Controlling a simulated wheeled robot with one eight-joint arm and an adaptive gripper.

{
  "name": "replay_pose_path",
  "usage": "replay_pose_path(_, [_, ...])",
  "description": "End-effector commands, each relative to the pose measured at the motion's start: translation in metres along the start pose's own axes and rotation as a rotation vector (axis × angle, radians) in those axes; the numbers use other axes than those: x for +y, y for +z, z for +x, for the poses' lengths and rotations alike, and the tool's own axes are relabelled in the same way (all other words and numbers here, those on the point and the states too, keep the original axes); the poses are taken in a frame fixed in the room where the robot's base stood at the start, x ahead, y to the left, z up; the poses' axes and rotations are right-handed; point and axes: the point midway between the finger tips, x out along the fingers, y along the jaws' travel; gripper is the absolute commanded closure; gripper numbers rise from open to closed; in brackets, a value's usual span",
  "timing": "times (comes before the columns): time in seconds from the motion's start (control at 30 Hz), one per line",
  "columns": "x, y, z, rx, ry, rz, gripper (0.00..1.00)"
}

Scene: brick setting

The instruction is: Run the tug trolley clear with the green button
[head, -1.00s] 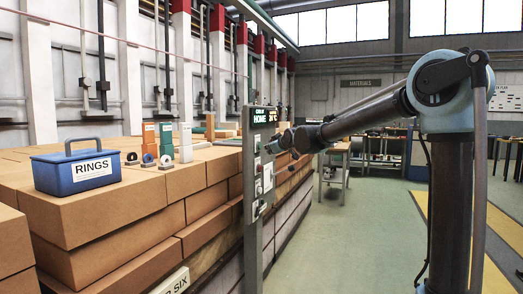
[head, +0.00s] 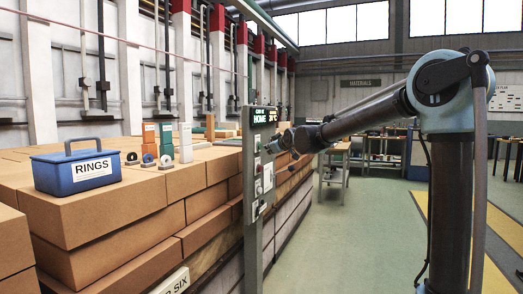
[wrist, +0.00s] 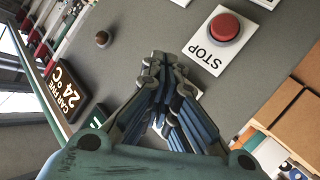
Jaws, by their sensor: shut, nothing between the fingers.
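A grey control panel (head: 258,165) on a post stands beside the brick stacks in the head view. In the wrist view it carries a red button (wrist: 225,27) on a white STOP plate. A small dark reddish knob or lamp (wrist: 102,38) sits left of it, near a lit display (wrist: 68,91). My gripper (wrist: 163,62) is shut and empty, its fingers over the panel between the knob and the STOP plate. In the head view my gripper (head: 271,147) is close to the panel's face; contact cannot be told. A white plate is partly hidden behind the fingers. I cannot make out the green button or the trolley.
Stacked tan bricks (head: 110,215) fill the left side. A blue RINGS box (head: 77,172) and several small coloured blocks and rings stand on top. Green floor (head: 350,235) is open to the panel's right.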

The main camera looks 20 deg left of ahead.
Motion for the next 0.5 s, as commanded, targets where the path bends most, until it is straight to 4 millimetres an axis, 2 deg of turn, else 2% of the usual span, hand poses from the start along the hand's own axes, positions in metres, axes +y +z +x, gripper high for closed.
replay_pose_path(0.5, [-0.0062,-0.0062,0.0048,0.000,0.000,-0.001,1.00])
